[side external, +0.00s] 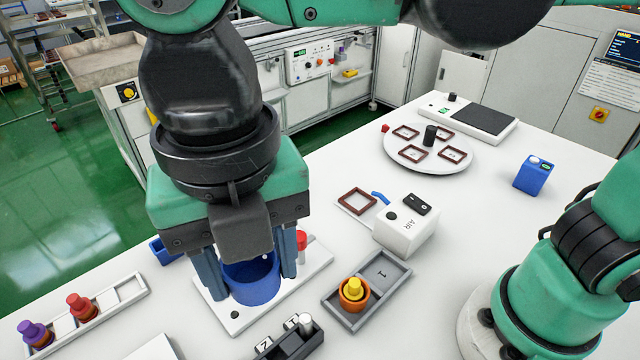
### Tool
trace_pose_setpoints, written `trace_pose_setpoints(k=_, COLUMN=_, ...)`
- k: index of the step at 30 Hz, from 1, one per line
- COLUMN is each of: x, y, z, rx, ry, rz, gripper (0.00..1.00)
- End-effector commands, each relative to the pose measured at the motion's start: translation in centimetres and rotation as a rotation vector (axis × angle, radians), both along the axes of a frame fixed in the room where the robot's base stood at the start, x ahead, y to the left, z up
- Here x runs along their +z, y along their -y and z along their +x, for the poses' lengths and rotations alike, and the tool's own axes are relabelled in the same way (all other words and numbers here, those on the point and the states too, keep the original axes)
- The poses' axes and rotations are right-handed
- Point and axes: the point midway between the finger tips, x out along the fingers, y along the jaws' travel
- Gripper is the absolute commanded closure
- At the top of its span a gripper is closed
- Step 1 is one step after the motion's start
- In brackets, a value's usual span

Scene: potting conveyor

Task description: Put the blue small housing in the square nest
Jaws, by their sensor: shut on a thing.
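My gripper (247,268) points down at the left front, its two blue-grey fingers on either side of a round, hollow blue housing (252,290). It is shut on this housing, which is upright over a white base plate (312,268); I cannot tell whether it touches the plate. A brown square frame (345,207) on a small white plate, which looks like a square nest, lies right of and beyond the gripper and looks empty. Similar brown square frames (411,153) sit on a round white turntable farther back. Part of the housing is hidden by the fingers.
A white AIR box (405,235) stands beside the brown frame. A grey tray (385,272) holds an orange and yellow part (353,292). A white rack (110,297) holds purple and red parts. A blue box (533,175) stands at right.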

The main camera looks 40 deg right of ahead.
Motion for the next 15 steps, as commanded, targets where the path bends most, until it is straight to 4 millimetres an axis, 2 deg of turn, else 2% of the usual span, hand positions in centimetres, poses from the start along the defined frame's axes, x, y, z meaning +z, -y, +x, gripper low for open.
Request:
trace_pose_setpoints(k=1, x=-0.1, y=0.9, z=1.5, rx=-0.155, ry=0.000, rz=0.000, gripper=1.00)
trace_pose_setpoints(k=6, x=-0.5, y=5.0, z=6.4, rx=-0.777, ry=0.000, rz=0.000, gripper=1.00)
trace_pose_setpoints(k=11, x=-1.0, y=9.8, z=10.3, rx=-1.382, ry=0.000, rz=0.000, gripper=1.00)
trace_pose_setpoints(k=15, x=-1.4, y=14.6, z=12.8, rx=-1.899, ry=0.000, rz=0.000, gripper=1.00)
